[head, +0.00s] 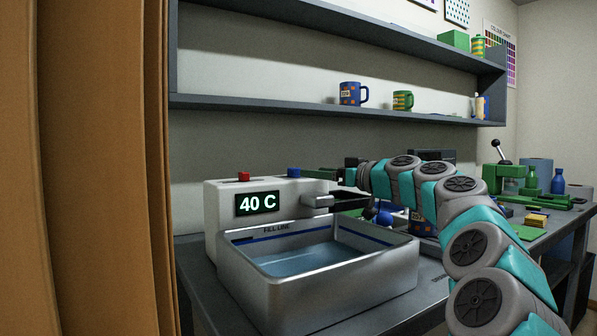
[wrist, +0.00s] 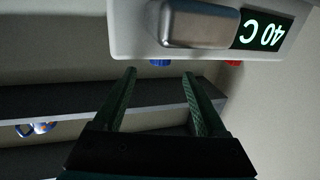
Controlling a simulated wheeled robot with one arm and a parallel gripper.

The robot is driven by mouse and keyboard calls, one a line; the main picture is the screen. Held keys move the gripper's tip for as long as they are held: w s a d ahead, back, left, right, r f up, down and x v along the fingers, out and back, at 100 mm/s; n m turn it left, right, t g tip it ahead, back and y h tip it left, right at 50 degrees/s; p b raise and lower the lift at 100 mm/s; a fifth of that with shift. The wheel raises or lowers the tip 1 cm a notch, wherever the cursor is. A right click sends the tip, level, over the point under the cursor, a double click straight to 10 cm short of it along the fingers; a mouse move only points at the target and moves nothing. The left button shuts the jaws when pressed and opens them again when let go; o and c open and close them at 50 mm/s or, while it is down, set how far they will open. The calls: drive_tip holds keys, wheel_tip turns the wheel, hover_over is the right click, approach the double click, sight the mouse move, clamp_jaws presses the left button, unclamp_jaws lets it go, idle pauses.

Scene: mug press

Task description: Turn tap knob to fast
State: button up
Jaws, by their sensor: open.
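The white tap unit (head: 222,222) stands behind the metal basin, with a lit "40 C" display (head: 257,203). A blue knob (head: 294,172) and a red knob (head: 244,176) sit on its top; I see no speed marking. My gripper (head: 305,173) is open and level with the blue knob, just to its right. In the wrist view, which looks upside down, the blue knob (wrist: 160,62) shows between the lines of my two fingers (wrist: 158,74), just beyond their tips. The red knob (wrist: 233,63) is off to one side. The fingers hold nothing.
The metal spout (head: 318,201) juts out below my gripper, over the water-filled basin (head: 335,285). A shelf with a blue mug (head: 351,93) and a green mug (head: 402,100) is above. A green press (head: 510,180) stands at right. An orange-brown panel (head: 95,170) fills the left.

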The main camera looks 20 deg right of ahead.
sight(298, 170)
drive_tip(key=p+x, duration=0.1)
drive_tip(key=x, duration=0.6)
drive_tip(key=shift+a, duration=0.1)
clamp_jaws()
idle(0.5)
